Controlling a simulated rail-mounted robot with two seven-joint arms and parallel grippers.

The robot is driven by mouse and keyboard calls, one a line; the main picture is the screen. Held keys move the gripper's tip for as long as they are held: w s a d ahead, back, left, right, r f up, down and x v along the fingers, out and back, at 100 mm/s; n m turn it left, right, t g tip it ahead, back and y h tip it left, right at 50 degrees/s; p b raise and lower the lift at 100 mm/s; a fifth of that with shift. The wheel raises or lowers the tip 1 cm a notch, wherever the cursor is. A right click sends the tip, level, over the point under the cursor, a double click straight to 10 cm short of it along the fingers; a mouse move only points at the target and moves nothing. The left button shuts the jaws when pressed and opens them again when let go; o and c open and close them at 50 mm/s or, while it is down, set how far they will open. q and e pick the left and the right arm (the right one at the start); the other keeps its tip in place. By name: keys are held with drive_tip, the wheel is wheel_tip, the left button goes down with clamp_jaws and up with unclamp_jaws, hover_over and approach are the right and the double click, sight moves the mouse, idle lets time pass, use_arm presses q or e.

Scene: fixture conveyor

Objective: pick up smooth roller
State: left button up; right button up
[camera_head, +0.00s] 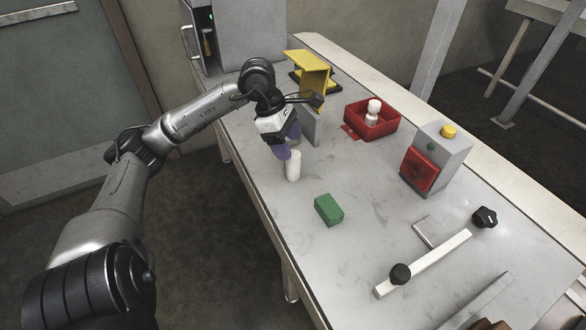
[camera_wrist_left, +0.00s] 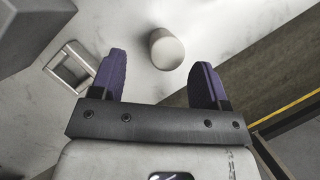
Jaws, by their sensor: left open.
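The smooth roller, a plain off-white cylinder (camera_head: 293,166), stands upright on the grey table near its left edge. It also shows from above in the left wrist view (camera_wrist_left: 167,50), between the lines of the two fingers and slightly beyond their tips. My left gripper (camera_head: 288,146) is open, with purple fingers pointing down just above and beside the roller's top. In the left wrist view the open gap (camera_wrist_left: 160,62) is empty, and I see no finger touching the roller. My right gripper is not in view.
A green block (camera_head: 328,209) lies nearer on the table. A yellow bracket (camera_head: 308,75) stands behind the gripper. A red bin (camera_head: 387,120) holds a white knobbed piece (camera_head: 373,112). A grey box with a red front (camera_head: 437,158) and a white bar (camera_head: 430,262) are at right.

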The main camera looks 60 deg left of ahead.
sight(296, 161)
use_arm(q)
drive_tip(key=shift+w+d+f, duration=0.15)
drive_tip(key=shift+d+f, duration=0.05)
drive_tip(key=shift+f, duration=0.3)
drive_tip(key=b+x, duration=0.2)
drive_tip(key=x, duration=0.1)
drive_tip(key=b+x, duration=0.1)
drive_tip(key=shift+s+d+f, duration=0.25)
drive_tip(key=shift+d+f, duration=0.1)
drive_tip(key=shift+f, duration=0.15)
drive_tip(key=shift+w, duration=0.1)
drive_tip(key=shift+c, duration=0.3)
drive_tip(key=c, duration=1)
drive_tip(key=shift+r, duration=0.15)
